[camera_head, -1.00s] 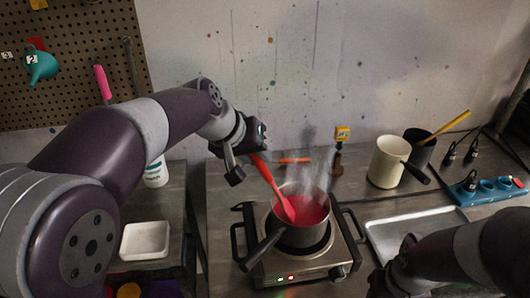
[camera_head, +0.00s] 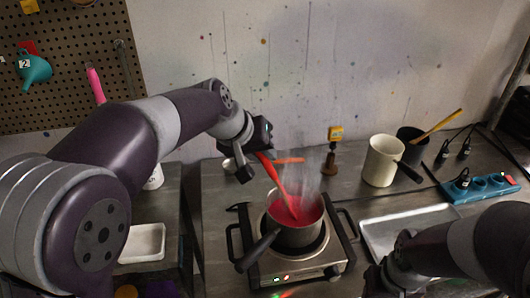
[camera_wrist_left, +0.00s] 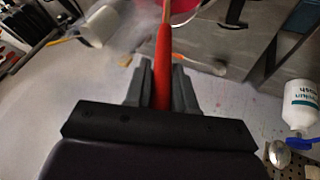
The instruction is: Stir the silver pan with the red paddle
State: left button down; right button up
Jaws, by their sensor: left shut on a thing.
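The silver pan (camera_head: 295,236) sits on the hot plate (camera_head: 300,265) in the head view, with red liquid in it and steam rising. Its dark handle points to the lower left. The red paddle (camera_head: 275,176) leans into the pan, its lower end in the red liquid. My left gripper (camera_head: 254,158) is above and left of the pan, shut on the upper part of the paddle. In the left wrist view the paddle (camera_wrist_left: 162,68) runs between the two fingers toward the pan. My right gripper (camera_head: 382,282) is at the lower edge of the head view; its fingers are not clear.
A metal tray (camera_head: 375,238) lies right of the hot plate. A cream pot (camera_head: 381,163), a dark container (camera_head: 411,142) with a yellow-handled tool and a blue power strip (camera_head: 480,190) stand at the back right. A white tray (camera_head: 143,243) is at the left.

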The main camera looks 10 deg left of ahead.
pick_arm(q)
jog(key=s+a+r+p, duration=0.1)
jog(key=a+r+p, duration=0.2)
jog(key=r+p, duration=0.3)
jog(key=shift+s+a+r, duration=0.15)
jog(key=shift+a+r, duration=0.25)
jog(key=shift+r, duration=1.35)
notch_tip(320, 180, up, 11)
jog(key=p, duration=0.9)
jog(key=shift+f, duration=0.1)
